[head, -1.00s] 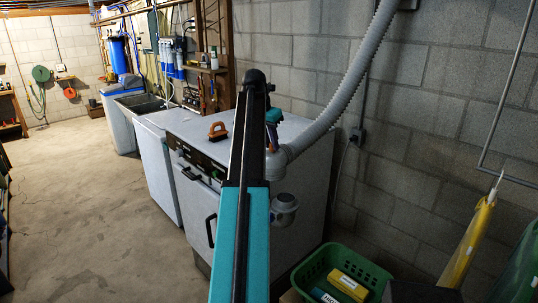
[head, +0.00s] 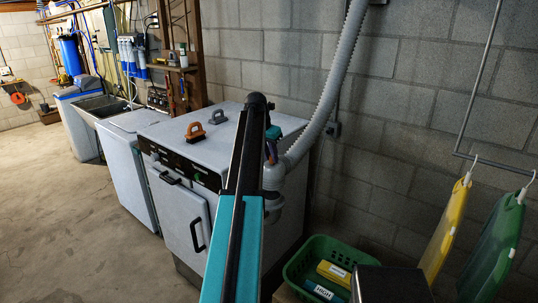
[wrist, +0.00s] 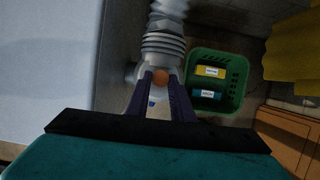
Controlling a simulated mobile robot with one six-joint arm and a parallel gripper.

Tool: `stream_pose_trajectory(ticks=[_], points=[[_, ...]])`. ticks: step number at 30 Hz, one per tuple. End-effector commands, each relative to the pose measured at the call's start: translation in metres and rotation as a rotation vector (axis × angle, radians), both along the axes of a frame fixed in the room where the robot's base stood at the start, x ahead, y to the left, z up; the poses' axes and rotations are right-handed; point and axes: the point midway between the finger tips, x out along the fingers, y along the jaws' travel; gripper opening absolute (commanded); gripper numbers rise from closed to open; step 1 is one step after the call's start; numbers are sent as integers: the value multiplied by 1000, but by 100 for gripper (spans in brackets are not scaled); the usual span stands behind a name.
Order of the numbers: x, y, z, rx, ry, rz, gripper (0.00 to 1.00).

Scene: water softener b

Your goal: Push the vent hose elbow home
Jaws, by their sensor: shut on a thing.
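The pale grey vent hose elbow (head: 273,178) sits at the lower end of the ribbed hose (head: 333,95), by the right side of the white appliance (head: 245,165). A grey pipe piece (head: 274,205) shows just below it, partly hidden by my arm; I cannot tell whether the two are fully joined. My gripper (head: 271,152) is at the elbow, mostly hidden by my arm in the head view. In the wrist view my purple fingers (wrist: 160,88) are closed on the elbow (wrist: 158,66), with a round orange part (wrist: 160,77) between their tips.
A green basket (head: 318,262) with a yellow box (head: 333,271) and a blue box (head: 322,290) stands right of the appliance. An orange handled tool (head: 195,131) and a grey one (head: 218,117) lie on top. Yellow (head: 446,225) and green (head: 493,245) hanging items are at right. Open floor lies left.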

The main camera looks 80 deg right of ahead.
Motion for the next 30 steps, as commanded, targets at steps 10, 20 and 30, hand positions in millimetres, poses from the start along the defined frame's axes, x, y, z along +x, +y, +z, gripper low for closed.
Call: stream_pose_trajectory(ticks=[10,20,30], points=[[1,2,-10,0,1,5,0],[-2,1,-34,-2,1,2,0],[-3,1,-44,-2,1,1,0]])
